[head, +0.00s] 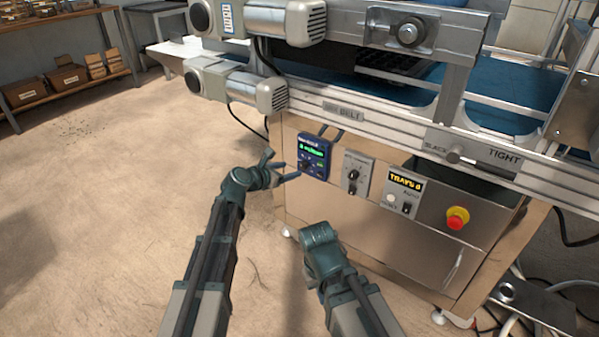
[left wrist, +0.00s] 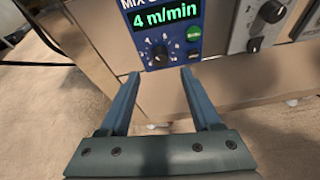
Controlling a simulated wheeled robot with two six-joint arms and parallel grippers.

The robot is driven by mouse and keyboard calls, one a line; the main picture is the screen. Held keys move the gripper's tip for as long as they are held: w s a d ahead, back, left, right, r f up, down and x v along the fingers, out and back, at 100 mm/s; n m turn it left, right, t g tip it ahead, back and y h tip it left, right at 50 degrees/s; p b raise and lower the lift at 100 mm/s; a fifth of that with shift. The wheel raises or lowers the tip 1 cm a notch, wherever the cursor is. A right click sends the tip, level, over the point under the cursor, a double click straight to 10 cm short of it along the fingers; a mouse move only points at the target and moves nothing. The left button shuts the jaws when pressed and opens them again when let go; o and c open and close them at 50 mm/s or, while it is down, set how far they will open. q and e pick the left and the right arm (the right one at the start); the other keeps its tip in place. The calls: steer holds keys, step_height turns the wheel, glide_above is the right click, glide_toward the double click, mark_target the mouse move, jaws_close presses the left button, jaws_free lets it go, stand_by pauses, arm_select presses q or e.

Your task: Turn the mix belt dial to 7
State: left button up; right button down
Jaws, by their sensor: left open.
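The blue mix belt control box (head: 314,156) is on the front of the machine. In the left wrist view its green display (left wrist: 166,16) reads 4 m/min. The black mix belt dial (left wrist: 159,55) with a light pointer mark sits below the display, among small scale marks. The dial is small in the head view (head: 306,165). My left gripper (head: 285,165) is open, in front of the box at its lower left. In the left wrist view its fingertips (left wrist: 160,74) are spread below the dial, with nothing between them. My right arm shows low in the middle, but its fingers do not.
A grey panel with black knobs (head: 354,174) is right of the box. Further right are a tray counter panel (head: 403,193) and a red emergency button (head: 457,218). The belt rail (head: 400,133) juts out above.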

mark_target(302, 166)
arm_select(q)
steer(key=b+x, duration=0.2)
steer(key=x, duration=0.5)
jaws_close()
stand_by(0.3)
